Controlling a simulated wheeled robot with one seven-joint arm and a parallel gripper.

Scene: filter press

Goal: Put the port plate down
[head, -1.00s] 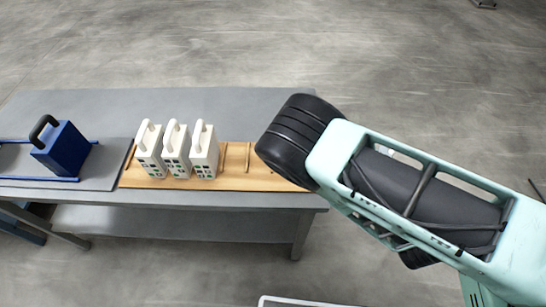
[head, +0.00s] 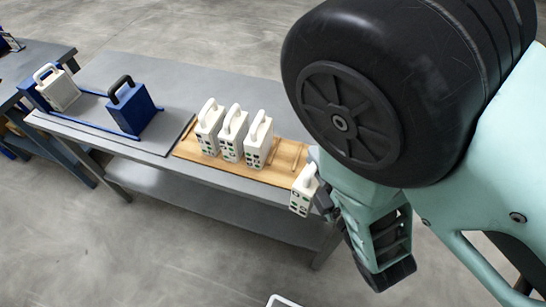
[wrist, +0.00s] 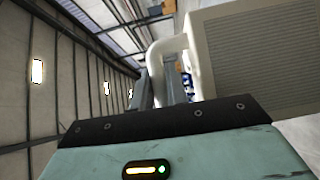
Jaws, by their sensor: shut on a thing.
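A white port plate (head: 303,190) with a loop handle and small dark and green ports on its face hangs at my gripper (head: 322,200), near the right front of the bench. My gripper is shut on its handle, which the wrist view shows as a white loop (wrist: 168,55) between the fingers, with the plate's ribbed body (wrist: 255,45) beside it. Three similar white plates (head: 232,135) stand upright in a row on a wooden board (head: 285,158). The board's right part, with thin wooden strips, looks free. My arm hides the bench's right end.
A blue block with a black handle (head: 130,108) and a white plate (head: 57,88) stand on blue rails at the left of the grey bench (head: 170,75). Another bench (head: 40,60) is at the far left.

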